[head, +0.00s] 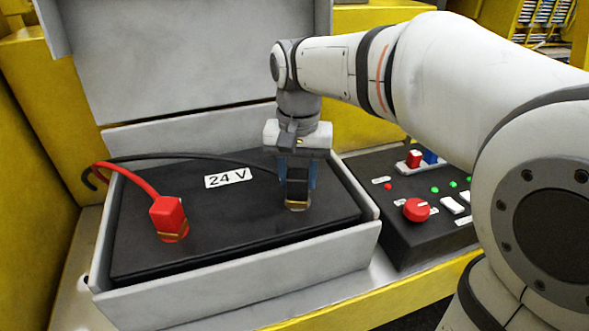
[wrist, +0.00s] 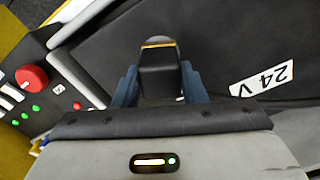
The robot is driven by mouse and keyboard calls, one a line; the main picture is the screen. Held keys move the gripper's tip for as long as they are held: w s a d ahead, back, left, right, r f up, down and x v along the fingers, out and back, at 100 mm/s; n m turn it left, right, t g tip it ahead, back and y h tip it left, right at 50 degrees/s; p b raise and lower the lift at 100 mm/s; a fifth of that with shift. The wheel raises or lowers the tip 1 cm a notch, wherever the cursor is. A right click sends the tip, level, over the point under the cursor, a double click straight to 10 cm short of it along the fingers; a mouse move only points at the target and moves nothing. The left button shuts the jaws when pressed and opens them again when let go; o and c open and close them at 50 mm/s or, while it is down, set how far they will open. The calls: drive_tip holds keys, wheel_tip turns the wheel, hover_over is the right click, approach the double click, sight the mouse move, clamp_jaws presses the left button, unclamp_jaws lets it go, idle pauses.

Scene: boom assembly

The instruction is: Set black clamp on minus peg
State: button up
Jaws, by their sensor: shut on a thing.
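The black clamp (head: 297,180) is between the fingers of my gripper (head: 298,178), which is shut on it. In the wrist view the clamp (wrist: 158,75) sits between the two blue-grey fingers of my gripper (wrist: 155,82), with a brass-coloured edge at its far end. The clamp is at the right part of the black battery top (head: 235,225). The minus peg is hidden under the clamp, so I cannot tell whether the clamp is seated on it. A black cable (head: 200,156) runs to the clamp from the left.
A red clamp (head: 168,217) with a red cable (head: 130,178) stands on the battery's left part. A grey box wall (head: 245,282) surrounds the battery. A "24 V" label (head: 228,178) lies between the clamps. A control panel with a red knob (head: 416,209) is at the right.

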drive_tip(key=shift+f, duration=0.2)
drive_tip(key=o, duration=1.3)
drive_tip(key=shift+o, duration=0.2)
wheel_tip(320, 180, up, 8)
drive_tip(key=shift+f+b, duration=0.1)
drive_tip(key=shift+b, duration=0.3)
